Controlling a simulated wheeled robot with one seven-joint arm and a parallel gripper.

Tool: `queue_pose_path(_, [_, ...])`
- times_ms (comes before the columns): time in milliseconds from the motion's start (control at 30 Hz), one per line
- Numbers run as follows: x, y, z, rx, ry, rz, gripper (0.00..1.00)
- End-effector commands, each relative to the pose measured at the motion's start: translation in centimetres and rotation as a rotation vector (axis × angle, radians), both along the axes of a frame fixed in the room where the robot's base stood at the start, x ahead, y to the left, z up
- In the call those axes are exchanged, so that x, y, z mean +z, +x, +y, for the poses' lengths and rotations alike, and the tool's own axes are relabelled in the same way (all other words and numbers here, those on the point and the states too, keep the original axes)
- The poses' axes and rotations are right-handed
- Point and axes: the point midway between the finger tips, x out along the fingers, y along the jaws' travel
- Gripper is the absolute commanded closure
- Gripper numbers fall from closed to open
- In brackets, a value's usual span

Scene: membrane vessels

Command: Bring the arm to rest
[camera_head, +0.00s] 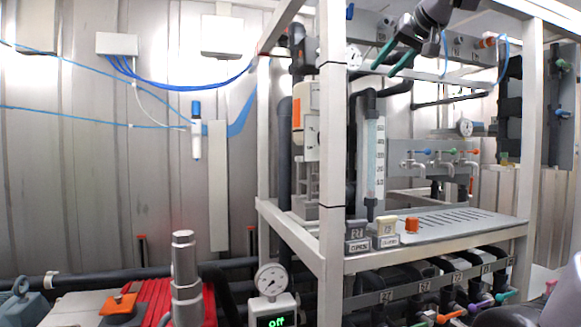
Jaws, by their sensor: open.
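My gripper (384,70) hangs at the upper right, in front of the top of the white rack frame. Its two green-lined fingers are apart and point down and to the left. Nothing shows between them. My dark arm reaches in from the top edge above it. The gripper is above the grey perforated shelf (455,224), with clear air between them. Most of the arm is out of view.
The white rack frame (331,150) has posts near the gripper. A clear flow tube (372,160) stands below it, and taps (425,160) with coloured handles sit at the back. Small blocks (386,228) stand on the shelf's front edge. A gauge (271,280) is lower down.

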Motion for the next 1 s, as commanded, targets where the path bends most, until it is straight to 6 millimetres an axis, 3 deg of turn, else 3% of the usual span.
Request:
queue_pose_path(33, [-3.6, -1.5, -0.2, -0.015, 0.009, 0.07, 0.54])
queue_pose_path(200, [-15.1, -6.6, -0.7, -0.081, 0.033, 0.297, 0.54])
queue_pose_path(300, [-20.7, -9.6, -1.1, -0.122, 0.044, 0.407, 0.54])
queue_pose_path(400, [-24.8, -12.0, -1.3, -0.155, 0.049, 0.49, 0.54])
queue_pose_path(500, [-27.3, -13.5, -1.5, -0.177, 0.051, 0.54, 0.54])
queue_pose_path(600, [-28.4, -14.2, -1.6, -0.189, 0.053, 0.564, 0.54])
queue_pose_path(1000, [-28.4, -14.3, -1.6, -0.19, 0.054, 0.565, 0.54])
